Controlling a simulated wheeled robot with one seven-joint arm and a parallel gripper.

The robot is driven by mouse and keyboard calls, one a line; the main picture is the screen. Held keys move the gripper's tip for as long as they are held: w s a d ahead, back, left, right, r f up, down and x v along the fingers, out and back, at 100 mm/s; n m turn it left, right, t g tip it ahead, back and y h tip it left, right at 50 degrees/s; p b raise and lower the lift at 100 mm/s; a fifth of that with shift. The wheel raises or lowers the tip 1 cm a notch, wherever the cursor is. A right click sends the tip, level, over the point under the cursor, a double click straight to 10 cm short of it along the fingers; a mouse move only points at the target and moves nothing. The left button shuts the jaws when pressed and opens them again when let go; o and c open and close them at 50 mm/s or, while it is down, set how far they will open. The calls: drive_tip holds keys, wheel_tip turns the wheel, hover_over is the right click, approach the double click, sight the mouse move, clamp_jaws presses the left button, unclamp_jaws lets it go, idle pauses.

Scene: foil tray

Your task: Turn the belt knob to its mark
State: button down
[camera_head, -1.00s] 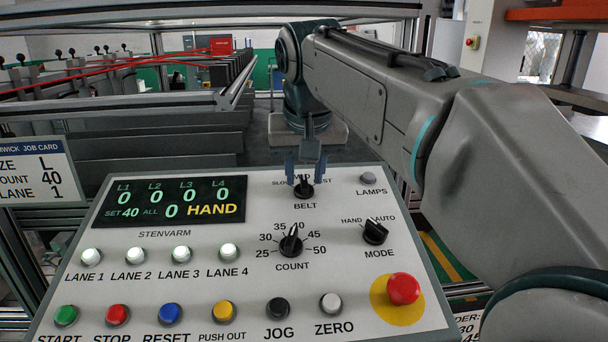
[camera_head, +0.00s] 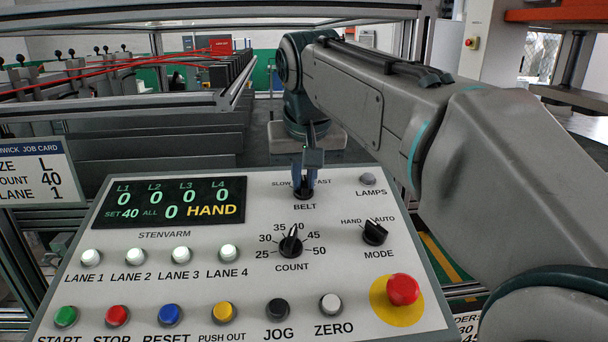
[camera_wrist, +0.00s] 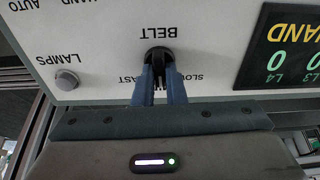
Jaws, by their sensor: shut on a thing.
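The belt knob (camera_head: 304,193) is a small black knob at the top of the sloped panel, above the word BELT. My gripper (camera_head: 304,184) reaches down to it from behind, with its blue fingers shut on the knob. In the wrist view the black knob (camera_wrist: 158,56) sits between the two fingertips (camera_wrist: 158,68). The fingers and wrist hide the MID mark and part of the scale; SLOW and FAST show in part on either side. The knob's pointer direction is hard to tell.
The count knob (camera_head: 291,243) is just below, the mode knob (camera_head: 375,232) to the lower right and the lamps button (camera_head: 367,179) to the right. A red stop button (camera_head: 403,289) stands at the lower right. The display (camera_head: 160,202) reads HAND.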

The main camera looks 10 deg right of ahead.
drive_tip(key=n, duration=0.4)
drive_tip(key=shift+r+n+y+p, duration=0.1)
drive_tip(key=shift+n+y+p, duration=0.2)
drive_tip(key=shift+n+p, duration=0.4)
drive_tip(key=shift+n, duration=2)
drive_tip(key=shift+a, duration=0.1)
drive_tip(key=c, duration=1.5)
unclamp_jaws()
drive_tip(key=shift+g, duration=0.3)
drive_tip(key=v, duration=1.3)
drive_tip(key=shift+s+d+r, duration=0.2)
drive_tip(key=shift+s+r, duration=0.05)
drive_tip(key=shift+r, duration=0.05)
